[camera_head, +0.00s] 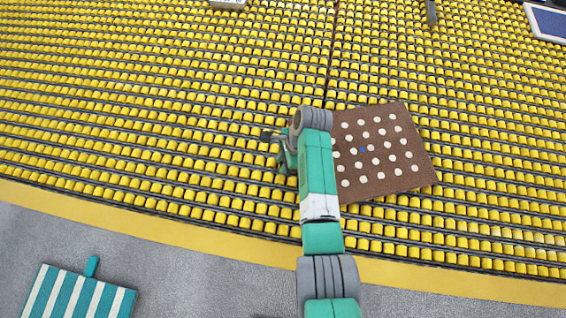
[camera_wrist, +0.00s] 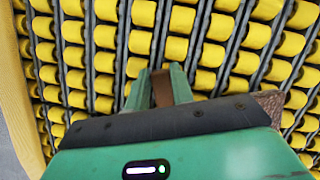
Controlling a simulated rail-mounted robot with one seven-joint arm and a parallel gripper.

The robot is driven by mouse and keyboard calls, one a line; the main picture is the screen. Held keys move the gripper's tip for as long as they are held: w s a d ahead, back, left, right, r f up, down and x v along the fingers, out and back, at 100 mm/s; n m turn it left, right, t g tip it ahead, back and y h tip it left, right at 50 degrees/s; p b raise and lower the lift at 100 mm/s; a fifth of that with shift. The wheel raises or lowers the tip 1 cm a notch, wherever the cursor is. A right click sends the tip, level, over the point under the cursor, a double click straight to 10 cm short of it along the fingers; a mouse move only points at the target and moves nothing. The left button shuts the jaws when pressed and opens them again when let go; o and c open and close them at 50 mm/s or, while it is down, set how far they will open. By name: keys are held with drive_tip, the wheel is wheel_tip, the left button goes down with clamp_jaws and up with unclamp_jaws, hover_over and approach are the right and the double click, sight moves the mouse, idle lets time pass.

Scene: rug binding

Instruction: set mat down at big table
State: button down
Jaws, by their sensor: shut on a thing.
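A brown square mat (camera_head: 412,165) with rows of white dots and one blue dot shows right of my arm in the head view, over the yellow-roller table (camera_head: 180,110). I cannot tell whether it touches the rollers. My gripper (camera_wrist: 161,85) points at the rollers in the wrist view, its green fingers shut on a brown tab of the mat. A corner of the mat (camera_wrist: 271,104) shows at the right behind the gripper body. In the head view, my arm hides the mat's left edge and much of the gripper.
A teal-and-white striped mat (camera_head: 80,296) with a teal tab lies at the lower left on the grey floor. A yellow border (camera_head: 150,222) edges the roller surface. A blue, white-edged object (camera_head: 552,22) is at the top right. Rollers around the brown mat are clear.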

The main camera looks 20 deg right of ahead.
drive_tip(key=shift+w+r, duration=0.1)
drive_tip(key=shift+w, duration=0.05)
drive_tip(key=c, duration=1.2)
unclamp_jaws()
drive_tip(key=p+v, duration=0.3)
drive_tip(key=v, duration=0.9)
